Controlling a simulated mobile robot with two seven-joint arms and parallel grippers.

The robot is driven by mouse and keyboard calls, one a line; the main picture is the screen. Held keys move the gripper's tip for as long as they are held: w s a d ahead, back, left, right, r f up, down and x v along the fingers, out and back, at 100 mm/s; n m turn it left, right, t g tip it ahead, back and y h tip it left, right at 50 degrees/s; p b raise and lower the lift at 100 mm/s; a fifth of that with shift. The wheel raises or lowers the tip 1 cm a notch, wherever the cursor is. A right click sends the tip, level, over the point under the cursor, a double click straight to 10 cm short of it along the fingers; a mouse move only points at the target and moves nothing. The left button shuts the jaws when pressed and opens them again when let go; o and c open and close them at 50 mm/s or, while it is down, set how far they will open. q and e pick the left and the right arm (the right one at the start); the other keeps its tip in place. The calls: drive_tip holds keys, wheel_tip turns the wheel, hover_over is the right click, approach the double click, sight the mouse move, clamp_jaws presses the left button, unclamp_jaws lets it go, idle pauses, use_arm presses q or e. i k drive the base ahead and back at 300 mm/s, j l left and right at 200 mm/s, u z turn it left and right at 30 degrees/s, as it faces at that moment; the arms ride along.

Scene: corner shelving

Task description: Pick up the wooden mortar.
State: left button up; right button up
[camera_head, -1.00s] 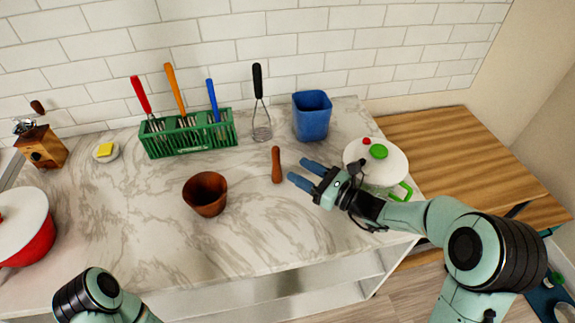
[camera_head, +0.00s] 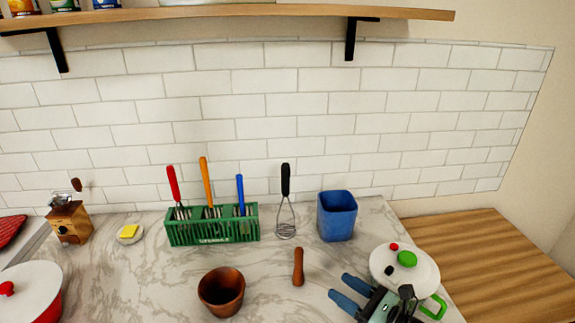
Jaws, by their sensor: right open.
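The wooden mortar (camera_head: 222,291) is a brown cup-shaped bowl standing upright on the marble counter, near the bottom middle of the head view. A brown wooden pestle (camera_head: 298,267) is on the counter to its right. My right gripper (camera_head: 349,292) is at the lower right, with its two blue fingers apart and nothing between them. It is to the right of the pestle and well apart from the mortar. My left gripper is not in the picture.
A green utensil crate (camera_head: 212,226), a whisk (camera_head: 286,208) and a blue container (camera_head: 337,216) stand along the tiled wall. A white-lidded pot (camera_head: 405,271) is close to my right gripper. A red pot (camera_head: 30,290) is at left. A wooden shelf (camera_head: 230,12) hangs above.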

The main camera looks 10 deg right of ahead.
sight(222, 290)
drive_tip(key=k+l, duration=0.35)
drive_tip(key=l, duration=0.15)
drive_tip(key=k+l, duration=0.4)
drive_tip(key=l, duration=0.1)
